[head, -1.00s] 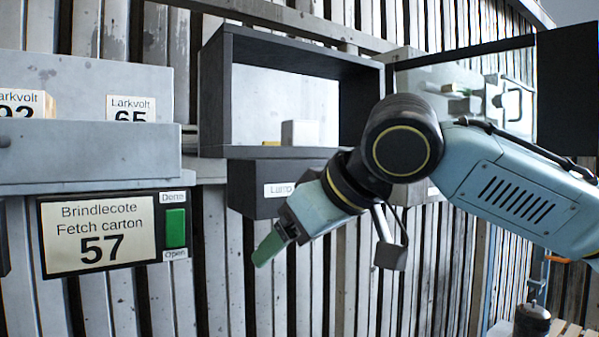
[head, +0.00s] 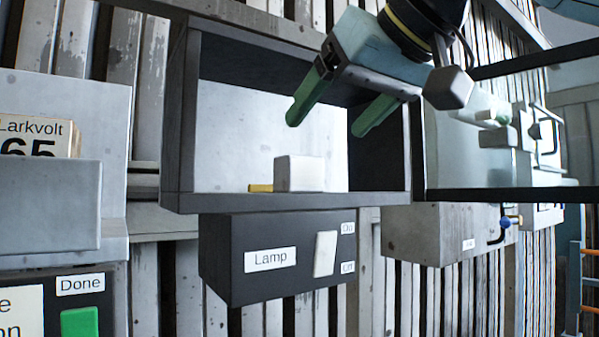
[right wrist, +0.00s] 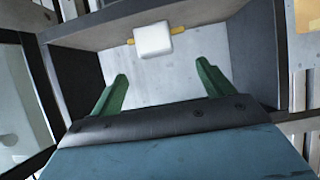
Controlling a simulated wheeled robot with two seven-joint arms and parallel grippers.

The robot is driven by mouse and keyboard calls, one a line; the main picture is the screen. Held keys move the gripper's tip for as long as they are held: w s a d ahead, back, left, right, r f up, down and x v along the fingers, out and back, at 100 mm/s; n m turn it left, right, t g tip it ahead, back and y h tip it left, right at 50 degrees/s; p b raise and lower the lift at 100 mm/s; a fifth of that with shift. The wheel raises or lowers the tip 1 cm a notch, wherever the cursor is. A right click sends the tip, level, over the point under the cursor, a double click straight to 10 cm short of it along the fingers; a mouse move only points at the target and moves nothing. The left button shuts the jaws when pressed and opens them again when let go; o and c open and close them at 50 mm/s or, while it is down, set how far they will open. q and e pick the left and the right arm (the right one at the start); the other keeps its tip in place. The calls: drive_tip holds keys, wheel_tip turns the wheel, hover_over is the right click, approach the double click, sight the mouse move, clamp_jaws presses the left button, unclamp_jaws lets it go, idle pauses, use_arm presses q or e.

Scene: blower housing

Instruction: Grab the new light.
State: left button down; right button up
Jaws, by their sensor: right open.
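A small white block (head: 299,173) with a yellow piece (head: 261,188) at its left sits on the floor of a dark open-fronted box (head: 285,201). In the right wrist view the white block (right wrist: 152,40) shows yellow ends on both sides. It may be the light; no label on it shows. My right gripper (head: 325,124) is open and empty, its green fingers apart, at the box's upper opening, above the block and slightly to its right. In the right wrist view the block lies beyond and between the fingertips (right wrist: 161,72). My left gripper is out of view.
Below the box is a dark "Lamp" unit (head: 270,260) with a white rocker switch (head: 325,254) marked On and Off. Box walls and a dark frame (head: 530,194) at right bound the space. A Larkvolt carton (head: 35,135) stands at left.

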sight(299, 165)
drive_tip(key=x, duration=0.5)
drive_tip(key=shift+p, duration=0.35)
drive_tip(key=shift+w+a+f, duration=0.2)
drive_tip(key=shift+w+f, duration=0.15)
drive_tip(key=shift+w, duration=0.2)
drive_tip(key=p+x, duration=0.1)
drive_tip(key=x, duration=0.2)
drive_tip(key=shift+w+d+f+p, duration=0.1)
drive_tip(key=shift+w+p, duration=0.2)
drive_tip(key=shift+p, duration=0.1)
drive_tip(key=shift+w+a+f, duration=0.2)
drive_tip(key=shift+w, duration=0.1)
drive_tip(key=shift+w+a+f, duration=0.1)
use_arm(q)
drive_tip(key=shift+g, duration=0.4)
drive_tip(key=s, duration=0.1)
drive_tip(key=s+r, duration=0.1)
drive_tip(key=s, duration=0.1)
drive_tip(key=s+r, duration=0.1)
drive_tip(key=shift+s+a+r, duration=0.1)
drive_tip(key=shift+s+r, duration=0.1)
use_arm(e)
drive_tip(key=c, duration=1.1)
